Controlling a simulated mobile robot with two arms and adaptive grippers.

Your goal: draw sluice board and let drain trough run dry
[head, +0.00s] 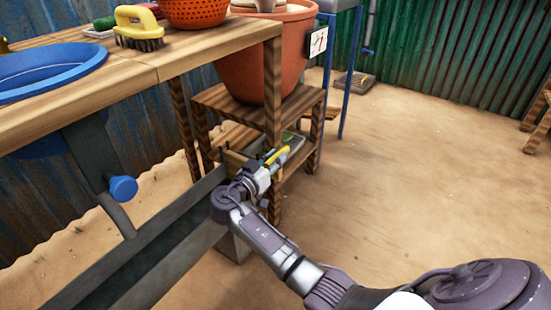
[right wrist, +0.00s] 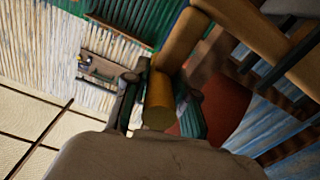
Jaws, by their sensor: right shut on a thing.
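The drain trough (head: 150,245), a long dark grey channel, runs from the lower left up to the middle of the head view. I cannot tell whether water lies in it. The sluice board (head: 234,161), a small wooden piece, shows at its far end, partly hidden by my right gripper (head: 268,168). In the right wrist view my right gripper (right wrist: 160,108) is shut on a rounded wooden piece (right wrist: 159,100), which I take to be the board's grip. How far the board is lifted is hidden. My left gripper is out of view.
A wooden table (head: 140,70) with a blue basin (head: 45,68), a yellow brush (head: 138,22) and an orange basket (head: 193,10) stands left. A blue-knobbed drain (head: 123,188) hangs below. A terracotta pot (head: 245,65) sits on a wooden stand (head: 215,98).

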